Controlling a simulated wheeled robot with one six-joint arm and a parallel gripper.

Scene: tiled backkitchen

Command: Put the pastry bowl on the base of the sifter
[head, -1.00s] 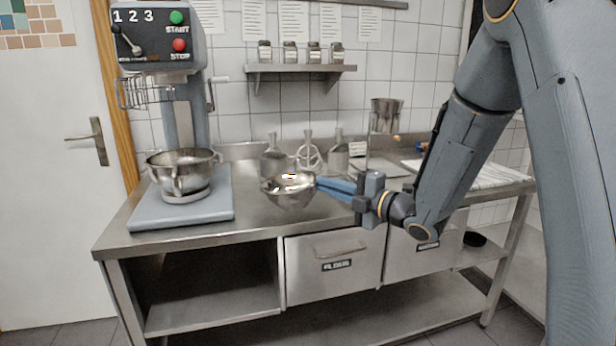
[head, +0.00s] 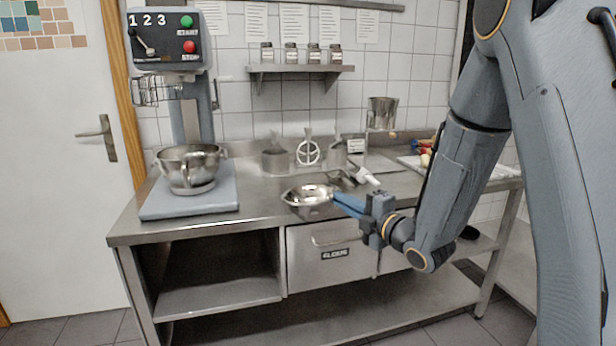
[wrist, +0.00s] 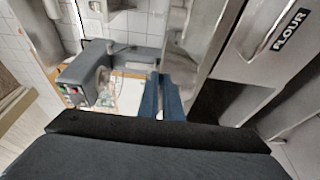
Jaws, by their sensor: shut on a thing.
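The pastry bowl (head: 308,193) is a shiny, shallow metal bowl near the front edge of the steel counter in the head view. My gripper (head: 340,202) comes from the right and is shut on the bowl's right side. Whether the bowl touches the counter or hangs just above it, I cannot tell. The sifter (head: 382,112) is a metal cup on a post, farther back and to the right. Its base (head: 385,163) is low and flat on the counter below the cup. In the wrist view my blue fingers (wrist: 160,88) show close together, but I cannot make out the bowl clearly.
A mixer (head: 165,45) with a large steel bowl (head: 188,165) stands at the left. A scoop (head: 362,174) lies near the sifter's base. A cloth with food (head: 425,160) is at the right. The counter (head: 258,200) left of the bowl is bare.

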